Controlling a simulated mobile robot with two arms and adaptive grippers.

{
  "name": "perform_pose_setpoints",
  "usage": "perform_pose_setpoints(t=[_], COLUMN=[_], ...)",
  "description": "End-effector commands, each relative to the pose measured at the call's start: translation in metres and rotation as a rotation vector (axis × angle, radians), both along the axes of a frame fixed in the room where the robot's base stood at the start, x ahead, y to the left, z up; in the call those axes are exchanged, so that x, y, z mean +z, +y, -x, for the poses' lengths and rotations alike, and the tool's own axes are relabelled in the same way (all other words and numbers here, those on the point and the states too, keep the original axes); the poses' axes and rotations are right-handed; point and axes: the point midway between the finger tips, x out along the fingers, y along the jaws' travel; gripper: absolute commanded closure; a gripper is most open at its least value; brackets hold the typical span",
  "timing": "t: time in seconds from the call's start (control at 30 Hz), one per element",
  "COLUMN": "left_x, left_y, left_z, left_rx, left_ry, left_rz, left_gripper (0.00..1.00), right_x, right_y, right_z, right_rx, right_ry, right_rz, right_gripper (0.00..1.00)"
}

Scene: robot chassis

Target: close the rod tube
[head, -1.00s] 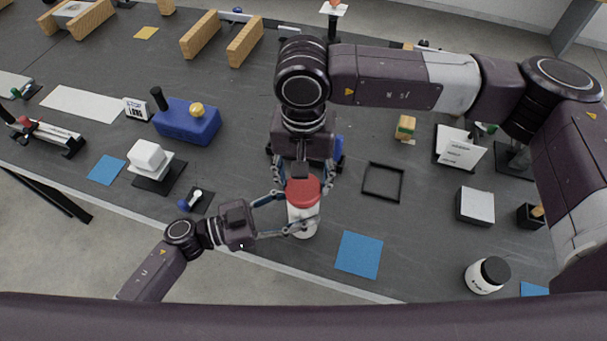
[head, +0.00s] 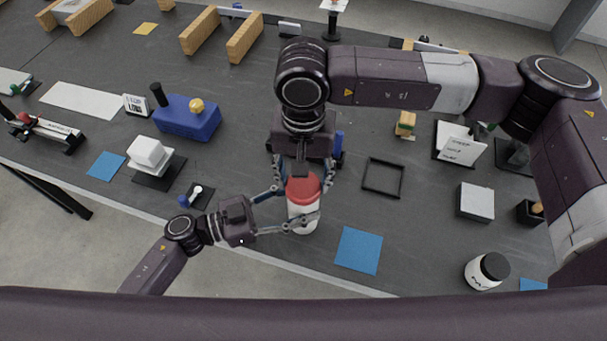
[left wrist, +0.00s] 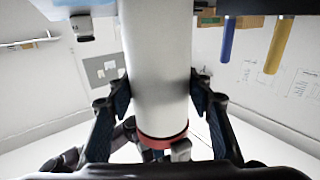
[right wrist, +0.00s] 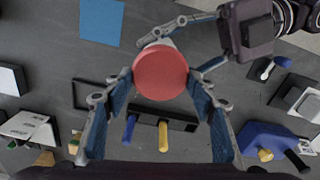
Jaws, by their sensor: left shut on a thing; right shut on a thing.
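The rod tube is a white upright cylinder (head: 297,222) with a red cap (head: 303,186) at its top end. My left gripper (head: 300,211) is shut around the white body from the left side. In the left wrist view the white tube (left wrist: 157,70) fills the middle between the fingers, with a red band (left wrist: 161,140) at its end. My right gripper (head: 304,190) points down from above and is shut on the red cap, also seen in the right wrist view (right wrist: 160,73). I cannot tell how far the cap is seated.
A black rack with a blue rod (right wrist: 129,128) and a yellow rod (right wrist: 163,135) stands close behind the tube. A black square frame (head: 383,178) and a blue mat (head: 359,251) lie to the right. A white jar with black lid (head: 487,273) stands farther right.

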Motion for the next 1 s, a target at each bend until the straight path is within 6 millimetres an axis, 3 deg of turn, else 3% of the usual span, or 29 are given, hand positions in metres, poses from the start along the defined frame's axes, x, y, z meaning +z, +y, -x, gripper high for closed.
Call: perform_pose_setpoints(t=[0.17, 0.2, 0.37, 0.73, 1.0], left_x=[0.0, 0.0, 0.0, 0.0, 0.0], left_y=[0.0, 0.0, 0.0, 0.0, 0.0], left_z=[0.0, 0.0, 0.0, 0.0, 0.0], left_rx=[0.0, 0.0, 0.0, 0.0, 0.001], left_ry=[0.0, 0.0, 0.0, 0.0, 0.0], left_rz=[0.0, 0.0, 0.0, 0.0, 0.0], left_gripper=[0.97, 0.97, 0.97, 0.97, 0.97], right_x=[-0.004, -0.004, -0.004, 0.004, 0.055], right_y=[0.0, 0.0, 0.0, 0.001, 0.001], right_z=[0.0, 0.0, 0.0, -0.001, -0.001], right_rx=[0.0, 0.0, 0.0, 0.0, 0.0], right_ry=[0.001, 0.001, 0.001, -0.001, -0.004], right_rz=[0.0, 0.0, 0.0, -0.002, -0.003], right_gripper=[0.61, 0.44, 0.28, 0.28, 0.28])
